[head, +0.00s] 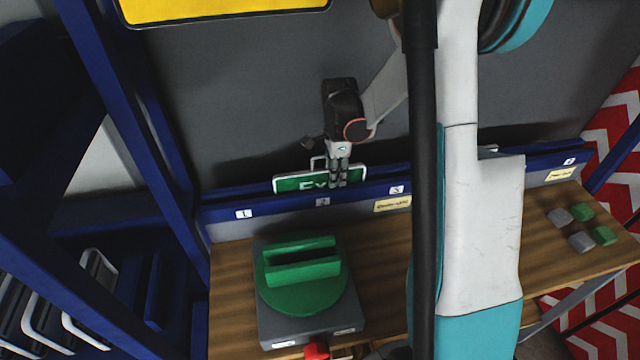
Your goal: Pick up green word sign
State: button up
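The green word sign (292,184) has a white border and white letters, of which "Ex" is readable. It stands upright in the blue rack rail (270,206), above the label "2". A pale handle shows at its top edge. My gripper (338,181) points down at the sign and covers part of its lettering. Its fingers look close together and overlap the sign in this view. I cannot tell whether they grip the sign or its handle, or are only in front of it.
A green round knob on a grey box (305,285) stands on the wooden table (232,285) below the rack. Grey and green blocks (581,228) lie at the right. A yellow sign (225,8) hangs above. My arm hides the rack's middle right.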

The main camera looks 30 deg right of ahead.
grip_shut()
notch_tip(320, 180, up, 20)
jog(key=p, duration=0.3)
dwell(0.4)
